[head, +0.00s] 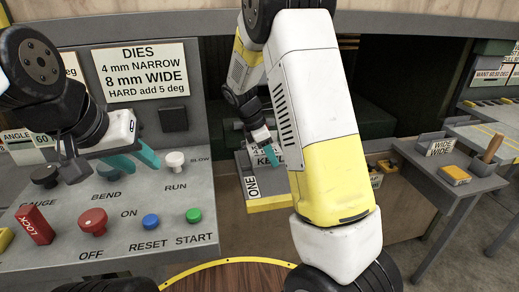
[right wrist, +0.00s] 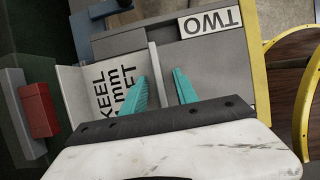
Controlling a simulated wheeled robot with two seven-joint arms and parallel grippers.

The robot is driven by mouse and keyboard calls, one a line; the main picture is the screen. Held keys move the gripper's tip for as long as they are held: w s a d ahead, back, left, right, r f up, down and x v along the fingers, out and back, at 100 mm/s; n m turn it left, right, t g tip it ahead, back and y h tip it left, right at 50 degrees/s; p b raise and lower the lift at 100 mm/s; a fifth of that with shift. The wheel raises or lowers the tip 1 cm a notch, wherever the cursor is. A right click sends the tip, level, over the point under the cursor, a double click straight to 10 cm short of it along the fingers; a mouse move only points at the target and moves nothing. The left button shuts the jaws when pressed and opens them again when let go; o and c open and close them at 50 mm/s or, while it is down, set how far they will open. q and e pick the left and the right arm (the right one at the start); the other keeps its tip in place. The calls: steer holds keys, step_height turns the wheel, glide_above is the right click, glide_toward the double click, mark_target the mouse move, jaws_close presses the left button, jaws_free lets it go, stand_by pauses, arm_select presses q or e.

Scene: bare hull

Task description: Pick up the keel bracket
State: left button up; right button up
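In the right wrist view, a light grey plate (right wrist: 72,88) with a label reading KEEL and "mm" lies on a darker grey tray (right wrist: 222,62) marked TWO. A thin pale upright edge (right wrist: 153,68) stands at its right side; I take plate and edge for the keel bracket. My right gripper (right wrist: 158,91) is open, with its teal fingertips on either side of that edge. In the head view, my right gripper (head: 268,154) is at the KEEL label, partly hidden by my arm. My left gripper (head: 136,159) is open and empty above the control panel.
The control panel (head: 120,222) has several knobs and buttons and a red LOCK block (head: 34,226). A side table (head: 435,165) at the right holds an orange block (head: 454,175) and a wooden handle (head: 492,148). A red block (right wrist: 38,110) is left of the plate in the wrist view.

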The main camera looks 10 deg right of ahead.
jaws_close()
steer(key=shift+r, duration=0.1)
stand_by(1.2)
